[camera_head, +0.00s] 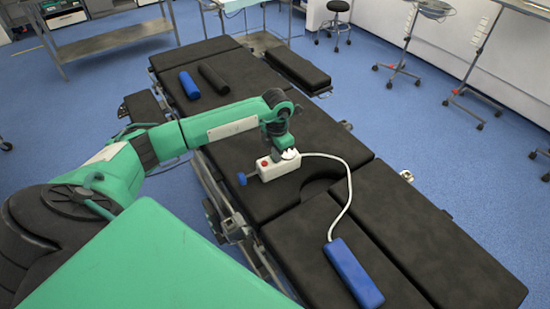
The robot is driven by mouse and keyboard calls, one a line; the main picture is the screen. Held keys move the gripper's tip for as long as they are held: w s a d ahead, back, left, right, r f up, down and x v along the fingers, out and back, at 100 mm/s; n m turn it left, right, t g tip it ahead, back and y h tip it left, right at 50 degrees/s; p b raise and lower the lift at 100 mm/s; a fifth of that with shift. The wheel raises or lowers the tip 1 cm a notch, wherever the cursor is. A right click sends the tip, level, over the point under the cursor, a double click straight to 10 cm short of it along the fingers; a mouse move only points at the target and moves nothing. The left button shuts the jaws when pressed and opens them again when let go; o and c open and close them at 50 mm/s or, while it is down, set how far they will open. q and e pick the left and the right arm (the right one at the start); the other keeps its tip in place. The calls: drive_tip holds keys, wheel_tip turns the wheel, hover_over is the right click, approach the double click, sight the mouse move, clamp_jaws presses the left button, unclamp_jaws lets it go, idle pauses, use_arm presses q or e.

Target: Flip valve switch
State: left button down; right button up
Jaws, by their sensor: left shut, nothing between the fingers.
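A white valve box (279,167) with a red button on its top lies on the black operating table (236,165). A blue knob (242,178) sticks out at its left end. A white cable (346,183) curves from the box to a blue block (352,272) on the near part of the table. My left gripper (289,155) is shut and empty, pointing down at the right part of the box top. I cannot tell whether it touches the box. It hides part of the box top, and no switch lever is clearly visible. My right gripper is not in view.
A blue roll (189,85) and a black roll (213,78) lie at the table's far end. Metal rails run along its left edge. A steel cart (110,43), wheeled stands (400,68) and a stool (336,22) stand farther back.

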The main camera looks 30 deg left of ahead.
use_arm(q)
drive_tip(key=shift+f, duration=0.2)
drive_tip(key=shift+r, duration=0.15)
drive_tip(key=shift+r+p, duration=0.5)
drive_tip(key=shift+r, duration=0.35)
drive_tip(key=shift+r+p, duration=1.3)
drive_tip(key=shift+r, duration=1.25)
